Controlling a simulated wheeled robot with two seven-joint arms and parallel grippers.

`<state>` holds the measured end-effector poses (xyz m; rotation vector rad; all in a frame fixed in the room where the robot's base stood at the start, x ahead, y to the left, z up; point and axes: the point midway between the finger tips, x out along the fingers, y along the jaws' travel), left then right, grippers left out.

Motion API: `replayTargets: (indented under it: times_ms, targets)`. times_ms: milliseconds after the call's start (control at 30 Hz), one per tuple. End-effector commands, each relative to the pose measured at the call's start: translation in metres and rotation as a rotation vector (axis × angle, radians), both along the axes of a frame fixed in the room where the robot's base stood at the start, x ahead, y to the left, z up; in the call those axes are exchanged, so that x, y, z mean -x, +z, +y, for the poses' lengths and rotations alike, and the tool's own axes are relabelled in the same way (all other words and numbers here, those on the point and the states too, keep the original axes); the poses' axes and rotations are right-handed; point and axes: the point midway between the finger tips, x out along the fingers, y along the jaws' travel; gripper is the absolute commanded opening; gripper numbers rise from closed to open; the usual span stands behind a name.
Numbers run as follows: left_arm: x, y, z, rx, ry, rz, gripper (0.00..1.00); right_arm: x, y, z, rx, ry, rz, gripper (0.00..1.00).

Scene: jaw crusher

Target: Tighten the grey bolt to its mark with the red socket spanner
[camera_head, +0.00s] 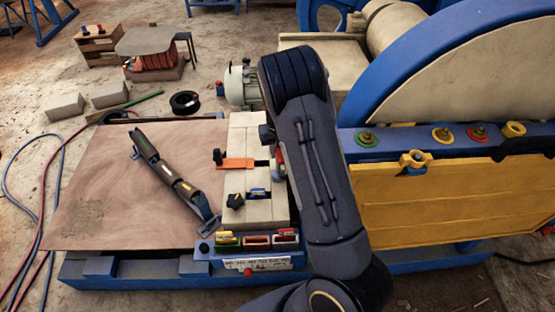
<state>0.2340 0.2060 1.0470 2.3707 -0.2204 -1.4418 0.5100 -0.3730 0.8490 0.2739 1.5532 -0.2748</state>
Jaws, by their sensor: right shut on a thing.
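My right arm stands large in the middle of the head view, and its forearm hides most of my right gripper (267,134). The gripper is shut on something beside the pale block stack. A small red part (280,153) shows at the arm's left edge and looks like part of the red socket spanner; the rest is hidden. Bolt heads in coloured rings sit on the blue beam at right: green (367,137), yellow (442,134) and red (477,132). I cannot tell which is the grey bolt, and no mark can be made out. My left gripper is not in view.
A wooden board (90,200) carries a long dark jointed item (170,180). Coloured pieces (257,240) stand at the front of the blue base. A yellow plate (450,200) and big blue wheel (400,60) bound the right.

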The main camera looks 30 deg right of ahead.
Motion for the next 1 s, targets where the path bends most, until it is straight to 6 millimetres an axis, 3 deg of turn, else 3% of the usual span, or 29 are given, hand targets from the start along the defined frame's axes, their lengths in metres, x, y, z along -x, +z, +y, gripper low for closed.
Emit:
replayTargets:
  times_ms: [1000]
  targets:
    - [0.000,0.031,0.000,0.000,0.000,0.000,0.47,0.001,0.001,0.002,-0.002,-0.178,0.003,0.00]
